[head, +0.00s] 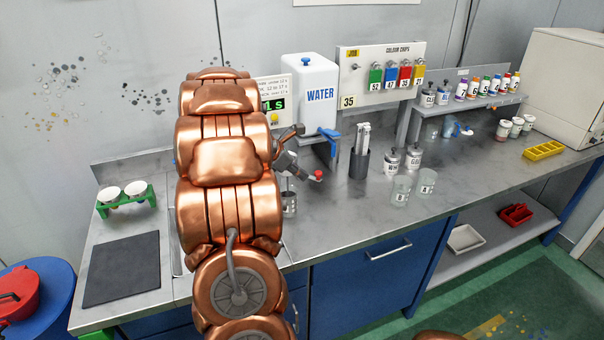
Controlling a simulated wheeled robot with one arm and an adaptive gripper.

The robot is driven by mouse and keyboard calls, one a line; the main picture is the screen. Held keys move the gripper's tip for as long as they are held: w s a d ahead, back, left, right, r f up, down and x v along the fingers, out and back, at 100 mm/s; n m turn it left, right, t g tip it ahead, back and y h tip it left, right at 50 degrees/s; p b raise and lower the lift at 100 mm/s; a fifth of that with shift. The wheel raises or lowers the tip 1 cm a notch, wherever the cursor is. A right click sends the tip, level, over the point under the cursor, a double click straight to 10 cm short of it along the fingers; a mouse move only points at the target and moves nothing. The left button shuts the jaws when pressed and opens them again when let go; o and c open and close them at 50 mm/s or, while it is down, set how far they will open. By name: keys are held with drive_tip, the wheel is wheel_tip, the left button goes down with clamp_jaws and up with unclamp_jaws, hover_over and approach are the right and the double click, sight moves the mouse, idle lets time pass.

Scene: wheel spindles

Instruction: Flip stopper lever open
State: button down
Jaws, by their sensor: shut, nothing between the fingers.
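My copper arm runs up the middle of the head view and hides much of the bench's left part. My gripper (289,162) shows only partly, to the right of the arm, low over the bench and in front of the water tank. Its fingers are shut with nothing seen between them. A small red knob on a pale base (316,175) lies just right of the fingers; it may be the stopper lever, but I cannot tell. Whether the fingers touch it is unclear. A blue tap lever (328,136) is on the white water tank (312,92).
A dark metal holder with rods (360,158), labelled jars (413,158) and clear beakers (401,189) stand right of my gripper. A green rack with cups (127,198) and a dark mat (122,268) are at left. The front middle of the bench (345,222) is clear.

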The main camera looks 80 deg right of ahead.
drive_tip(key=a+f+b+v, duration=0.1)
drive_tip(key=b+v, duration=0.1)
drive_tip(key=v, duration=1.1)
drive_tip(key=shift+w+a+f, duration=0.2)
drive_tip(key=shift+w+a, duration=0.2)
drive_tip(key=shift+a, duration=0.05)
drive_tip(key=w+a+f+m+t+y, duration=0.15)
drive_tip(key=w+a, duration=0.25)
drive_tip(key=a, duration=0.7)
drive_tip(key=w+a+f+m+t, duration=0.1)
drive_tip(key=w+a+f+t, duration=0.15)
drive_tip(key=a, duration=0.95)
drive_tip(key=s+a+f+m+y, duration=0.1)
drive_tip(key=s+a+m, duration=0.1)
drive_tip(key=a, duration=0.6)
drive_tip(key=s+a+f+m+y, duration=0.1)
drive_tip(key=s+a, duration=0.3)
drive_tip(key=a, duration=0.5)
drive_tip(key=s+a+f+m+y, duration=0.2)
drive_tip(key=s+a+f, duration=0.1)
drive_tip(key=a, duration=0.5)
drive_tip(key=shift+s+a+m, duration=0.2)
drive_tip(key=shift+a+m, duration=0.1)
drive_tip(key=shift+m, duration=0.05)
